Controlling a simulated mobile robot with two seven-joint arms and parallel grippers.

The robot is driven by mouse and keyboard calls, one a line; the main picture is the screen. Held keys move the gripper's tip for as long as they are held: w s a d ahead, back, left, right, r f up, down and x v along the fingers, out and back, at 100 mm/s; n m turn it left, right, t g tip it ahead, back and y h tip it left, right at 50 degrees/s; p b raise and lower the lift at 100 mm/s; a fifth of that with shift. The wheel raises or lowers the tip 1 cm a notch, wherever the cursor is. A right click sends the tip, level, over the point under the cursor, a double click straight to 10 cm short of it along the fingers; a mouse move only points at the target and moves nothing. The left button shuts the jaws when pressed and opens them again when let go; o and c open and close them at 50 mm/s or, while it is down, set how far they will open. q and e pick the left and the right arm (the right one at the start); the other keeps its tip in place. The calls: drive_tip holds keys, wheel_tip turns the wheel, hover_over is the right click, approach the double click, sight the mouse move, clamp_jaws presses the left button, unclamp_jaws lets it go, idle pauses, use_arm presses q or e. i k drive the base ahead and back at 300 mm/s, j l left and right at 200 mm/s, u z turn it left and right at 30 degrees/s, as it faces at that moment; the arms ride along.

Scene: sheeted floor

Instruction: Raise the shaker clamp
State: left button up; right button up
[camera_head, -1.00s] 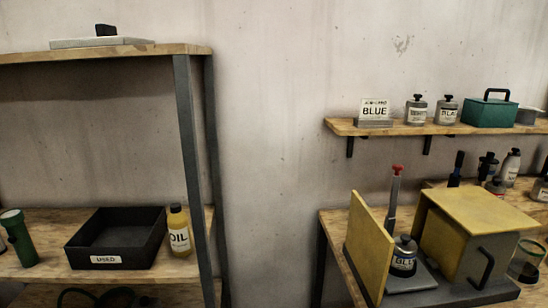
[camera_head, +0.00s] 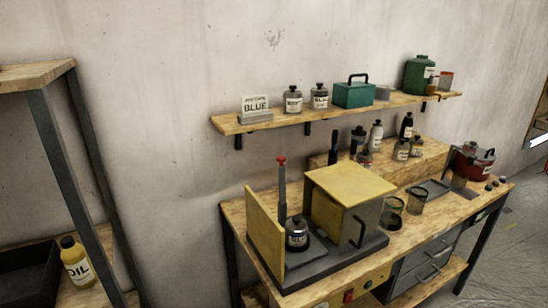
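A shaker sits on the wooden workbench, with a dark grey base plate (camera_head: 318,266), a yellow-topped grey box (camera_head: 350,188) and an upright yellow panel (camera_head: 265,232) at its left. A grey upright post with a red tip (camera_head: 282,175), which looks like the clamp, stands between the panel and the box. A small dark labelled can (camera_head: 296,235) stands on the base plate in front of the post; the post's lower end is hidden. Neither of my grippers is in view.
The workbench (camera_head: 408,232) also holds jars, bottles and a red pot (camera_head: 473,160). Above it, a wall shelf (camera_head: 220,124) carries a BLUE sign (camera_head: 256,107), cans and a green case (camera_head: 354,93). Another shelf unit (camera_head: 58,165) with an oil bottle (camera_head: 76,262) stands left.

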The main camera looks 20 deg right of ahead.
sight(281, 159)
drive_tip(key=z, duration=0.8)
drive_tip(key=i+j+z, duration=0.2)
drive_tip(key=z, duration=0.25)
drive_tip(key=i+j+z, duration=0.15)
drive_tip(key=z, duration=0.35)
